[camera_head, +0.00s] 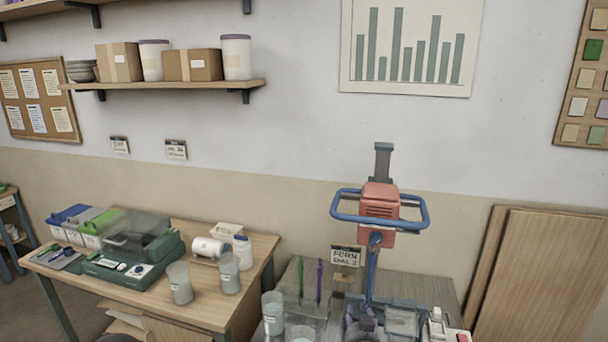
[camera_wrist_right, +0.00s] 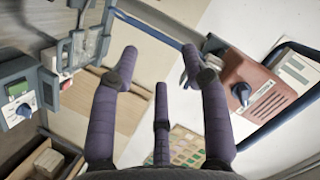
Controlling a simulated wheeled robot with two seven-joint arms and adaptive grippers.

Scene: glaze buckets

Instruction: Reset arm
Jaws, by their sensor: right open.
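My right gripper (camera_wrist_right: 160,75) shows its purple-grey fingers spread apart in the right wrist view, with nothing between them. In the head view a small dark purple part of the right gripper (camera_head: 364,328) shows at the bottom edge, partly hidden in the machine's lower area. A mixing machine with a red head (camera_head: 379,205) and a blue bar handle stands at the back right of the grey table. Its red head (camera_wrist_right: 262,88) also shows at the right in the right wrist view. My left gripper is in neither view.
A wooden table (camera_head: 215,312) at the left holds a green device (camera_head: 130,262), glass beakers (camera_head: 179,283) and white bottles (camera_head: 242,251). Beakers (camera_head: 273,314) and a clear rack (camera_head: 305,293) crowd the grey table beside the machine. Wooden boards (camera_head: 548,270) lean on the wall at right.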

